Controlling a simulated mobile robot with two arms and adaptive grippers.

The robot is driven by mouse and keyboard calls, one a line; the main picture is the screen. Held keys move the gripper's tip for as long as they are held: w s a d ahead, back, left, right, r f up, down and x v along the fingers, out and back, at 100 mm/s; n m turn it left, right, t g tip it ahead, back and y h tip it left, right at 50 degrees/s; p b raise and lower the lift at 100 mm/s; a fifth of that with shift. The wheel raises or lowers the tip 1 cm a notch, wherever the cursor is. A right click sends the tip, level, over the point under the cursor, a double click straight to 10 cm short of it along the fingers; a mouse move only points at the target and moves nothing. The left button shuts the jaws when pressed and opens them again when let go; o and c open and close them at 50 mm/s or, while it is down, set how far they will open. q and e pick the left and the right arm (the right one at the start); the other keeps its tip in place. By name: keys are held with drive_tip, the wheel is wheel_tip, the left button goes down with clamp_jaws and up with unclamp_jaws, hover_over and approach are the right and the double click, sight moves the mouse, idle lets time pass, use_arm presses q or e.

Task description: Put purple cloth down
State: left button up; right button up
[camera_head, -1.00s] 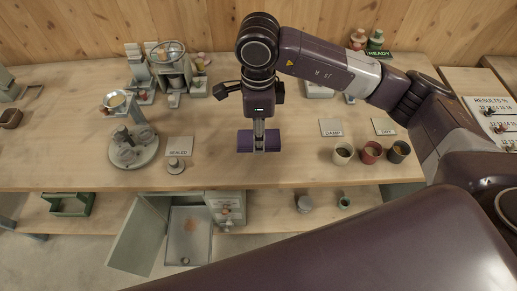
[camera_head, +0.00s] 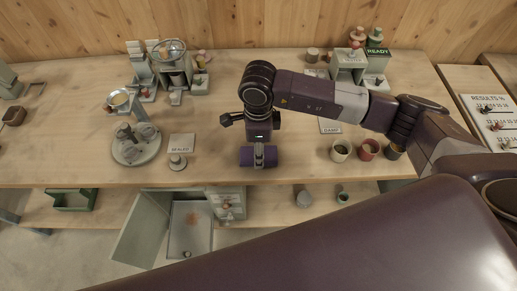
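The purple cloth (camera_head: 246,157) is a short rolled or folded bundle near the front of the wooden table, right of the SEALED card. My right gripper (camera_head: 259,154) comes down over it from above, with a grey finger across its middle. The gripper looks shut on the cloth. Whether the cloth touches the tabletop or hangs slightly above it I cannot tell. The far side of the cloth is hidden by the gripper. My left gripper is not in view.
The SEALED card (camera_head: 182,142) and a small weight-like piece (camera_head: 178,161) lie to the left, beside a round grey stand (camera_head: 136,150). Several small cups, including a red one (camera_head: 369,149), stand to the right. The tabletop around the cloth is clear.

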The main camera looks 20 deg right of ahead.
drive_tip(key=shift+f, duration=0.2)
drive_tip(key=o, duration=1.2)
drive_tip(key=shift+r, duration=0.1)
drive_tip(key=shift+o, duration=0.2)
drive_tip(key=shift+r, duration=0.15)
wheel_tip(320, 180, up, 12)
drive_tip(key=b, duration=0.2)
